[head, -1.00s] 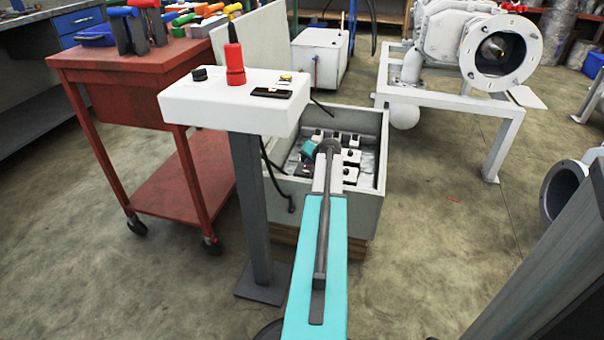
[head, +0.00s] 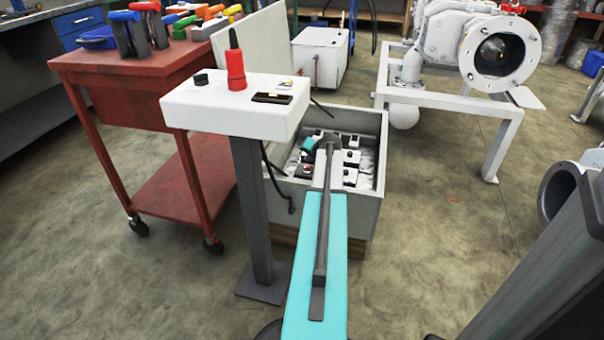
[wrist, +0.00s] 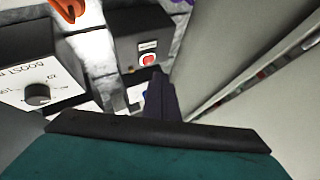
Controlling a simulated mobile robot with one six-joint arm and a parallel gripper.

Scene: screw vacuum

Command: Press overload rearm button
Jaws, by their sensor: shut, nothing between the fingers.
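In the wrist view a red round button (wrist: 148,60) sits on the face of a dark box (wrist: 135,38), under a small label too blurred to read. My gripper (wrist: 160,72) shows there as a narrow dark shape with its fingers together and nothing held. Its tip is just below and right of the red button; whether it touches the box cannot be told. The fingertips are hidden there.
In the wrist view a module marked BOOST with a black knob (wrist: 37,93) lies at left, an orange part (wrist: 70,8) at the top. A pale cabinet wall (wrist: 240,60) runs close at right. In the head view a white control pedestal (head: 225,110) stands left of my arm.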

